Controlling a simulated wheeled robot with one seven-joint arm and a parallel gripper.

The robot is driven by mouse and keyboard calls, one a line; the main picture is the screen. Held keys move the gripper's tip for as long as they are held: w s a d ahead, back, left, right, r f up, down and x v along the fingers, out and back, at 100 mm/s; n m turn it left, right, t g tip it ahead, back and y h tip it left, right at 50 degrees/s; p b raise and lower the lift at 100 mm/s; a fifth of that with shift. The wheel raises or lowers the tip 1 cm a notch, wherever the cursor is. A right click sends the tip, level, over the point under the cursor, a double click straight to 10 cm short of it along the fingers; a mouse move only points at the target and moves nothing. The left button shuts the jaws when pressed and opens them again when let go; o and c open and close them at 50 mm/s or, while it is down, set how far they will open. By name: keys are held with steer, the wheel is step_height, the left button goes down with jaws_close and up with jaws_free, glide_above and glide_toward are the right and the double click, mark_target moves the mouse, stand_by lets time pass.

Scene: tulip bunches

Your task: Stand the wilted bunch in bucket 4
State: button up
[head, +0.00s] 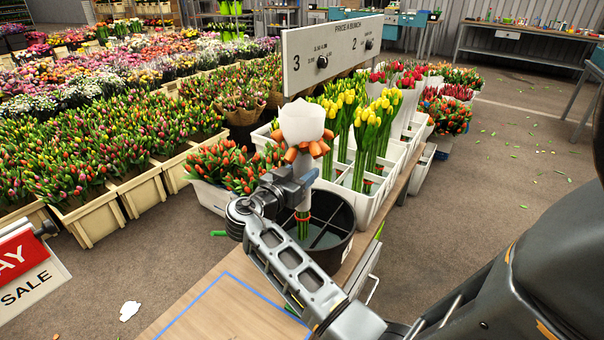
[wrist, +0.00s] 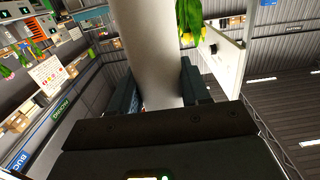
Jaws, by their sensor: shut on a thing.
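My gripper (head: 300,182) is shut on a bunch with drooping orange heads (head: 306,150) and a white paper wrap (head: 300,122). The bunch is upright; its green stems (head: 303,230) with a red band show below my gripper. The stems' lower part lines up with the opening of a black round bucket (head: 345,250) with dividers; the stem ends and their exact depth are hard to tell. No number is readable on this bucket. In the wrist view a pale wrapped column (wrist: 148,50) stands between my gripper's dark jaws (wrist: 158,88).
A white divided crate (head: 362,206) with yellow tulips (head: 375,125) stands just behind the bucket. A price board (head: 330,50) rises behind the bunch. A blue tape outline (head: 205,292) marks the bare wooden bench in front. Red-orange tulips (head: 235,165) crowd the left side.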

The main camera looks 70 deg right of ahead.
steer(key=shift+f+b, duration=5.7)
steer(key=shift+f, duration=0.05)
steer(key=shift+f+b, duration=0.65)
steer(key=shift+b, duration=0.1)
steer(key=o, duration=1.8)
glide_toward(298, 214)
steer(key=x, duration=0.4)
steer(key=shift+s+a, duration=0.1)
